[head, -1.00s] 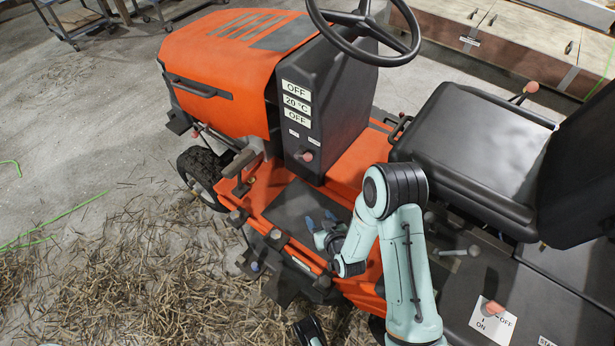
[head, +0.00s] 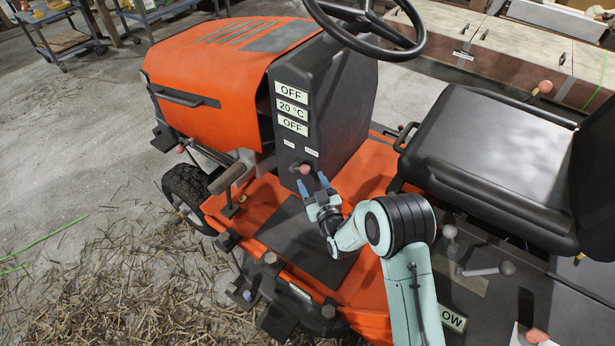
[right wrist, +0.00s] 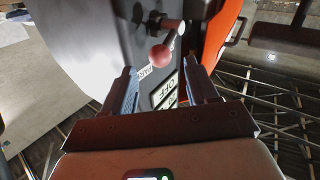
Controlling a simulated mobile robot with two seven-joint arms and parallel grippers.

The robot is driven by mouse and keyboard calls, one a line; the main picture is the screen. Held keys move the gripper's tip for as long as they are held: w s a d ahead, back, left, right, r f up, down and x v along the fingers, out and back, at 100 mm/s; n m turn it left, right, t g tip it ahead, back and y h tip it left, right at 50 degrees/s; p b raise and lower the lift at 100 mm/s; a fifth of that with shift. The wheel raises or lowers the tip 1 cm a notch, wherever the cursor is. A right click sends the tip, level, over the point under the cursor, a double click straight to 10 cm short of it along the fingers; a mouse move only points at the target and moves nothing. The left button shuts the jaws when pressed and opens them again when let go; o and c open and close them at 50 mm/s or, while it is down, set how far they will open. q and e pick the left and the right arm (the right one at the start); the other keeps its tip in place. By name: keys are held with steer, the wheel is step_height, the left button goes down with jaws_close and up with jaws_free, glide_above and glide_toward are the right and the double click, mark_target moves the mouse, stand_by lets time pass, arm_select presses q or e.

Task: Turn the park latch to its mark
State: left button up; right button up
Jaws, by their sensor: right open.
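The park latch is a small lever with a red-pink ball knob (head: 304,169) on the dark dash panel (head: 335,110) of the orange tractor. Two small white labels sit just above it, too small to read in the head view. My right gripper (head: 314,184) is open and empty, with its blue-tipped fingers just below and beside the knob. In the right wrist view the knob (right wrist: 159,55) shows ahead, between and beyond the open fingers (right wrist: 160,85). I cannot tell whether a finger touches it. My left gripper is out of view.
The steering wheel (head: 365,25) overhangs the panel. The black seat (head: 485,145) stands to the right. Levers with grey knobs (head: 506,268) stand beside my right arm. Larger labels reading OFF, 20 °C and OFF (head: 292,109) are higher on the panel. Straw covers the floor at left.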

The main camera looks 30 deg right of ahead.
mark_target(307, 173)
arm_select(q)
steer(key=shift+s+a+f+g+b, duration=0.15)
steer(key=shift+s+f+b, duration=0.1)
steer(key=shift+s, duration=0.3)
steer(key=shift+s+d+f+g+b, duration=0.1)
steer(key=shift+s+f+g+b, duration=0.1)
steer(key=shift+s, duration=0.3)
arm_select(e)
steer(key=shift+x, duration=1.95)
